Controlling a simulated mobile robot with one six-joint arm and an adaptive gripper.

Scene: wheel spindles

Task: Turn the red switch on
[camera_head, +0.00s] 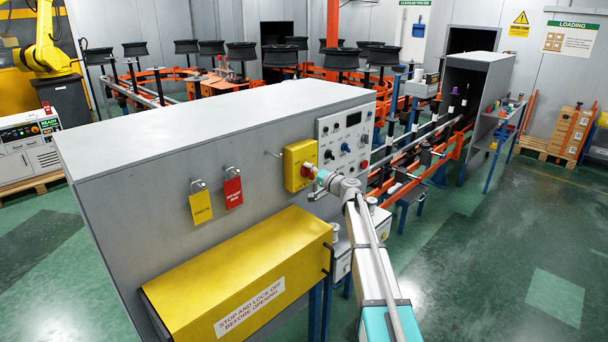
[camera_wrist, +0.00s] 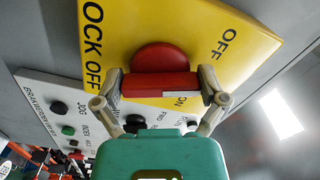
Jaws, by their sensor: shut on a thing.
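The red switch (camera_wrist: 158,57) is a round red knob with a straight red handle bar, mounted on a yellow switch box (camera_wrist: 240,60). The box carries OFF and ON lettering. In the wrist view my gripper (camera_wrist: 160,86) has one finger against each end of the red bar and is shut on it. The ON lettering is beside the bar, partly covered; OFF lies farther off, to the upper right. In the head view the yellow switch box (camera_head: 294,157) is on the grey cabinet's side, and my gripper (camera_head: 322,178) reaches it from the right, hiding part of the red switch (camera_head: 307,170).
A control panel (camera_head: 345,142) with buttons sits right of the switch box. Two padlocked tags, yellow (camera_head: 201,206) and red (camera_head: 233,190), hang left of it on the grey cabinet (camera_head: 130,170). A yellow cover (camera_head: 240,270) juts out below. The green floor at right is open.

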